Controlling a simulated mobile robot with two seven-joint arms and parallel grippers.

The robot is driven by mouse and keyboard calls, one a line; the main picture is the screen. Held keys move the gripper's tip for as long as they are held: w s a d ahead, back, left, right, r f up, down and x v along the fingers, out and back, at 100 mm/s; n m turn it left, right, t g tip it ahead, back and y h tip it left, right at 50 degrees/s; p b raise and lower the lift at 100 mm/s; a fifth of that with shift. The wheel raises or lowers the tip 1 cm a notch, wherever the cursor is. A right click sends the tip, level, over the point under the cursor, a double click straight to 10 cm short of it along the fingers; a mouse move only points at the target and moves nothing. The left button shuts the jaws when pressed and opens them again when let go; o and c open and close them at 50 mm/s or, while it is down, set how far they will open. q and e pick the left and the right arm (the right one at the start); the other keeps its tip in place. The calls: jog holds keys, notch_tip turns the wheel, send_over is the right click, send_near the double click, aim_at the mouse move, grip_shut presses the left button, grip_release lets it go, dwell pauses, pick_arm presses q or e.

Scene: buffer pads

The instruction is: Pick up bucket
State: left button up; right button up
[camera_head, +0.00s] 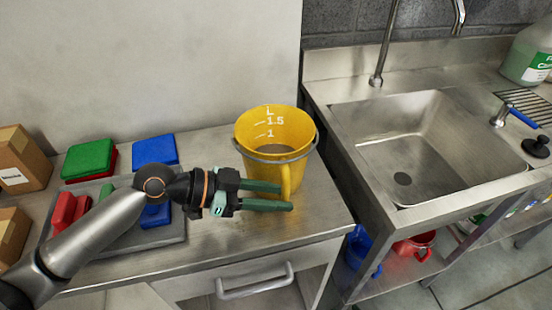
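A yellow bucket (262,128) with white measuring marks and a grey wire bail stands upright on the metal counter, near its right end. A yellow side handle (286,178) runs down the bucket's near side. My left gripper (287,197) reaches in from the left, low in front of the bucket. Its two green fingers are apart, with their tips close to the lower part of the side handle. I cannot tell whether they touch it. My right gripper is not in view.
A metal sink (420,140) is at right. Blue and red buckets (414,246) sit below it.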

pick_arm(q)
jog(key=x, duration=0.5)
jog(key=shift+w+f+p, duration=0.1)
jog(key=shift+f+p, duration=0.1)
jog(key=shift+p, duration=0.2)
jog(key=shift+c, duration=0.2)
grip_shut()
dwell(0.7)
jog(key=shift+r, duration=0.2)
